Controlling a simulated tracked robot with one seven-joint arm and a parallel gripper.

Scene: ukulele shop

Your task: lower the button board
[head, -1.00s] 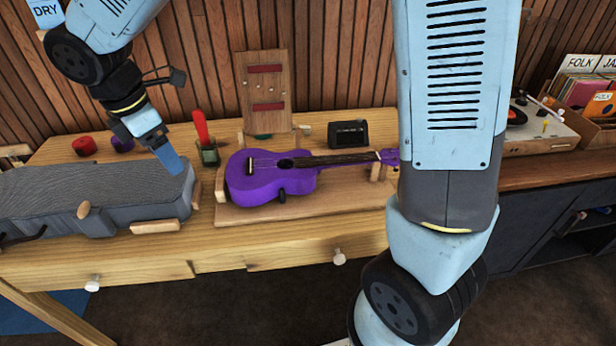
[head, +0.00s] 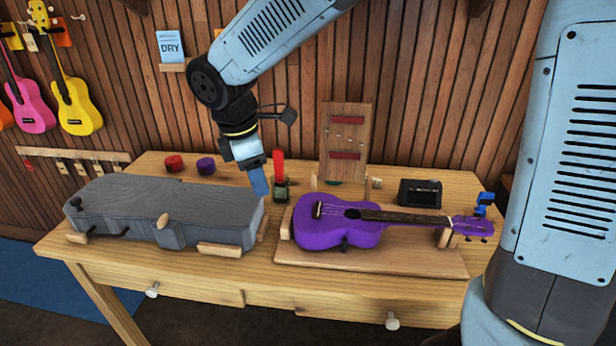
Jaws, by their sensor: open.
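The button board (head: 346,120) is an upright wooden panel at the back of the table, against the slatted wall. It has two dark red strips with small pale buttons between them. Something green shows low at its foot, partly hidden behind the ukulele. A small light knob (head: 377,183) is beside its lower right corner. My gripper (head: 260,184) hangs to the left of the board, above the right end of the grey case, pointing down. Its fingers overlap from this side, and nothing shows held in it.
A purple ukulele (head: 335,225) lies on a wooden cradle board (head: 370,262) in front of the button board. A jar with a red-handled tool (head: 280,180), a small black amp (head: 420,193) and a grey case (head: 165,215) share the table. Red and purple tins stand back left.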

